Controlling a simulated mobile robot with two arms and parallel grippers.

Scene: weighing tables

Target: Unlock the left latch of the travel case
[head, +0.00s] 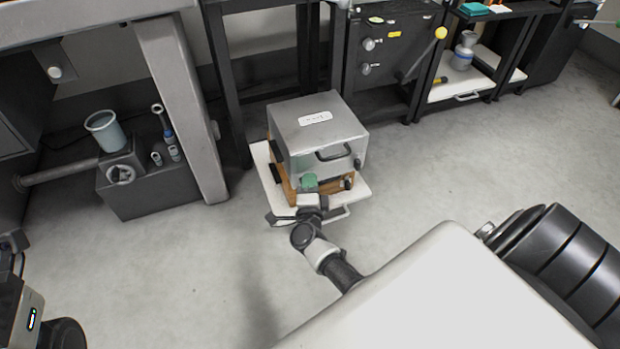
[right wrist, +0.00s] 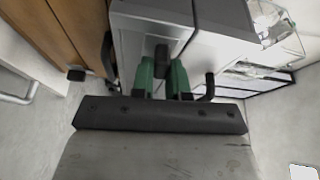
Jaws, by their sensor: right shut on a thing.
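The travel case (head: 290,120) is a silver-grey box with a white label on its lid. It rests on a brown wooden block (head: 288,184) over a white board. A dark carrying handle (head: 335,152) is on its front. My right gripper (head: 309,182) is at the left part of the case's front, with green fingertips. In the right wrist view, its two green fingers (right wrist: 162,78) are closed on the left latch (right wrist: 161,54), a small dark piece on the case's grey front. The latch is hidden behind the fingers in the head view. My left gripper is out of view.
The white board (head: 270,187) sticks out around the case. Left is a dark box with a blue-grey cup (head: 103,130), beside a grey table leg (head: 180,105). A dark cabinet with knobs (head: 388,50) stands behind. The floor to the right is clear.

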